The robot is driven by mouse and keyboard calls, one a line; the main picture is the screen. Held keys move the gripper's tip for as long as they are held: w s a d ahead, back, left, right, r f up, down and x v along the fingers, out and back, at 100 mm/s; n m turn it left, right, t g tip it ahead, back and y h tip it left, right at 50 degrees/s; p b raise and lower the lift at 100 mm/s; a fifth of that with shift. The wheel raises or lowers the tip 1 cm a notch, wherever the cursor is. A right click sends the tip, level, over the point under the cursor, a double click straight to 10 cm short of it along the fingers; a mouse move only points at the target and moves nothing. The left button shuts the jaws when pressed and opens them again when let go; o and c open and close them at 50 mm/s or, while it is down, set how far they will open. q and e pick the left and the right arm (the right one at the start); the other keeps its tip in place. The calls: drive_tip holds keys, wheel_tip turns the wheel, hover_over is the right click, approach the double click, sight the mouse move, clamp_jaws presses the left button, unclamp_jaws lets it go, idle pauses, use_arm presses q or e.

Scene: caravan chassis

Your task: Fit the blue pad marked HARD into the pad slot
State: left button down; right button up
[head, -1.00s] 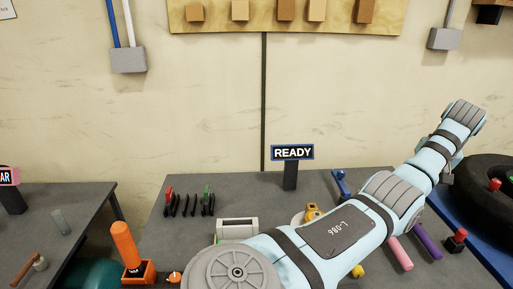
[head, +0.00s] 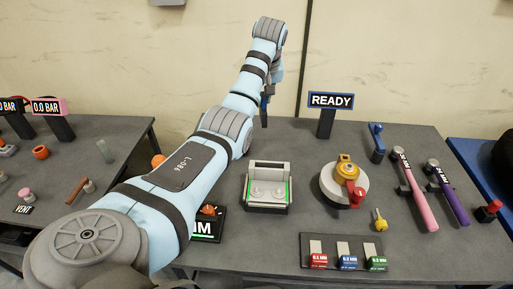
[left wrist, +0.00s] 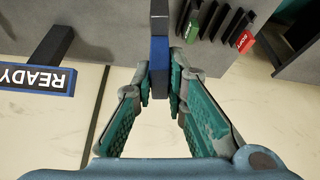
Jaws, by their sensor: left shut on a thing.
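The blue pad (left wrist: 159,62) stands edge-on between the fingers of my left gripper (left wrist: 160,88) in the left wrist view. It is a thin plate, grey on its far part, and no marking on it can be read. In the head view my left gripper (head: 267,97) is beyond the bench's back edge, with the blue pad (head: 264,112) pointing down. A light grey holder (head: 267,186) with an open recess and green side strips sits mid-bench; I cannot tell for certain that it is the pad slot. My right gripper is not in view.
A rack holds a green pad (left wrist: 192,24) and a red pad (left wrist: 243,41). The READY sign (head: 331,101) stands at the back. A round fixture (head: 344,184), pink tool (head: 414,192), purple tool (head: 447,192) and colored MM blocks (head: 347,262) occupy the right side.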

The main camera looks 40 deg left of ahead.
use_arm(q)
drive_tip(key=s+d+r+m+h+p, duration=0.35)
drive_tip(key=m+p, duration=0.25)
drive_tip(key=m, duration=0.4)
drive_tip(key=s+d+r+m+h+p, duration=0.3)
drive_tip(key=d+m+p, duration=0.25)
drive_tip(key=m, duration=0.45)
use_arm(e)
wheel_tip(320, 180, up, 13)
use_arm(q)
drive_tip(key=f+b, duration=0.3)
drive_tip(key=f, duration=0.3)
drive_tip(key=f+b, duration=0.3)
drive_tip(key=f, duration=0.4)
drive_tip(key=f+b, duration=0.3)
drive_tip(key=f, duration=0.4)
drive_tip(key=shift+s, duration=0.3)
drive_tip(key=c, duration=2)
unclamp_jaws()
drive_tip(key=shift+a+f, duration=0.1)
drive_tip(key=o, duration=0.4)
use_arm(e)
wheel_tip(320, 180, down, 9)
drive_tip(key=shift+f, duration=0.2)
use_arm(q)
drive_tip(key=v, duration=1.2)
drive_tip(key=shift+w+a, duration=0.15)
drive_tip(key=shift+w, duration=0.05)
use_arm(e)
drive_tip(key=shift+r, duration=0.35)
